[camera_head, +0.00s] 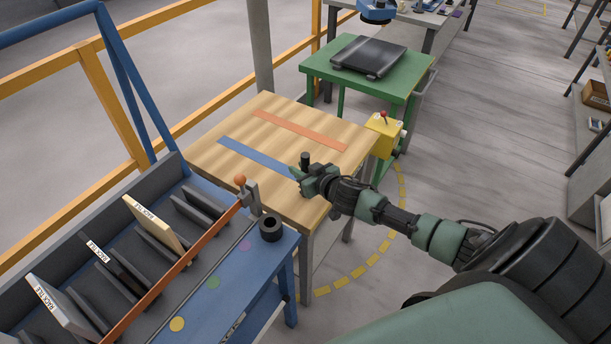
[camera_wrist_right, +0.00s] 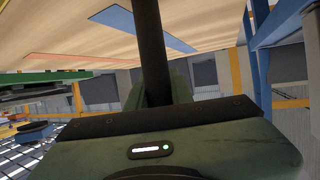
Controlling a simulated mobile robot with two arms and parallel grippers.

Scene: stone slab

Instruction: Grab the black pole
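The black pole (camera_wrist_right: 151,40) runs up through the middle of the right wrist view, between the green fingers of my right gripper (camera_wrist_right: 165,88). The fingers look closed around it. In the head view, a short dark upper end of the pole (camera_head: 305,158) sticks up beside my right gripper (camera_head: 301,176), over the near right part of the wooden table (camera_head: 215,155). The gripper hides the pole's lower part, and I cannot tell whether it touches the tabletop. My left gripper is not in view.
A blue bench with a slotted rack (camera_head: 205,262) stands at the left; a black hollow cylinder (camera_head: 271,229) sits on it. A blue strip (camera_head: 250,154) and an orange strip (camera_head: 300,129) mark the table. A green table (camera_head: 405,80) and yellow box (camera_head: 384,132) stand behind.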

